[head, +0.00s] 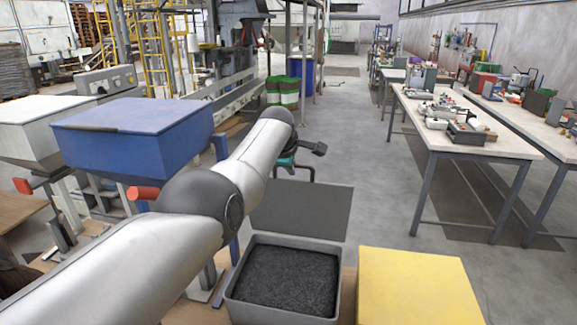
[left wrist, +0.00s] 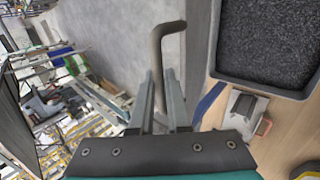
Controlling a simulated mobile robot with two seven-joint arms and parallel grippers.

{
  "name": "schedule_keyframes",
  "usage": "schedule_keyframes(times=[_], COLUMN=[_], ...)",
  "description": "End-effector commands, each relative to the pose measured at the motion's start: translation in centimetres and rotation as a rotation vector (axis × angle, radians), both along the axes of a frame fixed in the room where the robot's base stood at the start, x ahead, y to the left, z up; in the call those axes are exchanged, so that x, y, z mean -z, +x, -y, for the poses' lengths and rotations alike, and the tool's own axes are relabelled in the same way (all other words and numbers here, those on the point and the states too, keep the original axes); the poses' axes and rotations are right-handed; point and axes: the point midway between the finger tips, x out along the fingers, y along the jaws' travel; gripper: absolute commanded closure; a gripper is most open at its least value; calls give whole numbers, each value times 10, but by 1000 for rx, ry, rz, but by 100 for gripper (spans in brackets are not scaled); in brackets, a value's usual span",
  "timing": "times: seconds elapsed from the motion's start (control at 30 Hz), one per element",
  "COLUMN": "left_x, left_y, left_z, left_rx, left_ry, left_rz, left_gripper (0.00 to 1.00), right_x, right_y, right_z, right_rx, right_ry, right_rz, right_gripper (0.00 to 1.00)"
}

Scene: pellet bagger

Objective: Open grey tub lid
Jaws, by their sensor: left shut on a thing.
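The open grey tub (head: 232,293), filled with dark pellets, stands at the bottom middle of the head view. Its grey rim (left wrist: 213,52) shows at upper right in the left wrist view. A pale grey hopper (head: 35,148) with a flat closed lid (head: 38,108) is at the far left. I cannot tell which of them the task names. My left gripper (left wrist: 160,75) is shut on a bent brown-grey bar (left wrist: 156,45) in the left wrist view. What the bar belongs to is hidden. In the head view my left arm mostly covers that hand. My right gripper is not in view.
A blue hopper (head: 135,148) with a closed blue lid stands left of my arm. A red handle (head: 143,193) sticks out below it. A yellow box (head: 415,288) is right of the tub. Long workbenches (head: 465,150) stand at the right. The middle floor (head: 375,205) is clear.

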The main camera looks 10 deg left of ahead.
Motion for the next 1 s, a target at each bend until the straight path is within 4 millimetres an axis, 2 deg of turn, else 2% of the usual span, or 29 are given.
schedule_keyframes(times=[0.27,0.3,0.53,1.0], left_x=[0,0,0,-4], left_y=[0,0,0,-1], left_z=[-1,-1,-1,0], left_rx=[-3,-2,-1,0], left_ry=[3,2,1,1], left_rz=[0,0,0,1], left_gripper=[100,82,56,55], right_x=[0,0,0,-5], right_y=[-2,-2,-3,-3], right_z=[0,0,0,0], right_rx=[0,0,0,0], right_ry=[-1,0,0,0], right_rz=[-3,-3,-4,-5], right_gripper=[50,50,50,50])
